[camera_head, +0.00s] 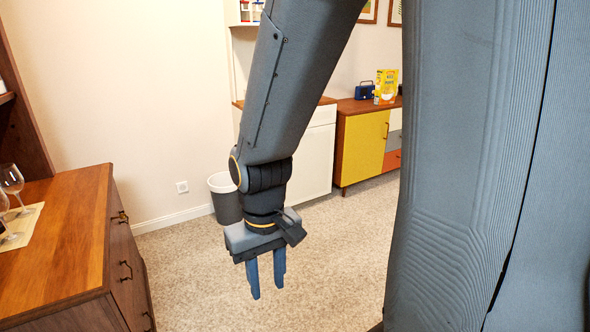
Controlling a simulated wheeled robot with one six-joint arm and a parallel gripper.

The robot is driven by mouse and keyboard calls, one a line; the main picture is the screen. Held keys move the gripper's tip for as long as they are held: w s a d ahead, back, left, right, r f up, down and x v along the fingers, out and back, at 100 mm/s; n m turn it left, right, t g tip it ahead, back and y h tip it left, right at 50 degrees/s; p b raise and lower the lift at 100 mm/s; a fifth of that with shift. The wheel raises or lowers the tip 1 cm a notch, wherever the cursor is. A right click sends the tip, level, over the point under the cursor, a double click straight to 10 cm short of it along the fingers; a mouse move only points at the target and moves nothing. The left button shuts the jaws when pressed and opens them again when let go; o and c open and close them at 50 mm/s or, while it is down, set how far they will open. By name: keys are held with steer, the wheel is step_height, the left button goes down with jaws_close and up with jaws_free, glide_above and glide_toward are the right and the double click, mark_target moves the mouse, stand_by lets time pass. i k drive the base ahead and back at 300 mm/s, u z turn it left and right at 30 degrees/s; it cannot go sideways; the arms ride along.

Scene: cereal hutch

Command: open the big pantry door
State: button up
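My gripper (267,280) hangs from my arm in the middle of the view, pointing down over the carpet. Its two blue fingers are apart with nothing between them. A white hutch (319,160) with a wooden counter stands against the back wall, partly hidden behind my arm. To its right is a wooden sideboard with a yellow door (363,147), which looks closed and has a handle at its right side. I cannot tell which of these is the big pantry door. My gripper is well apart from both.
A wooden cabinet (60,240) with drawers and wine glasses (12,180) on top stands at the left. A grey bin (226,203) stands by the hutch. A yellow cereal box (386,86) and blue radio (365,90) sit on the sideboard. Carpet (190,265) between is clear.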

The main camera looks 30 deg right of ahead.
mark_target(312, 160)
steer(key=z, duration=0.1)
steer(key=i, duration=0.6)
steer(key=z, duration=0.45)
steer(key=i, duration=1.8)
steer(key=z, duration=0.55)
steer(key=i, duration=1.1)
steer(key=z, duration=0.05)
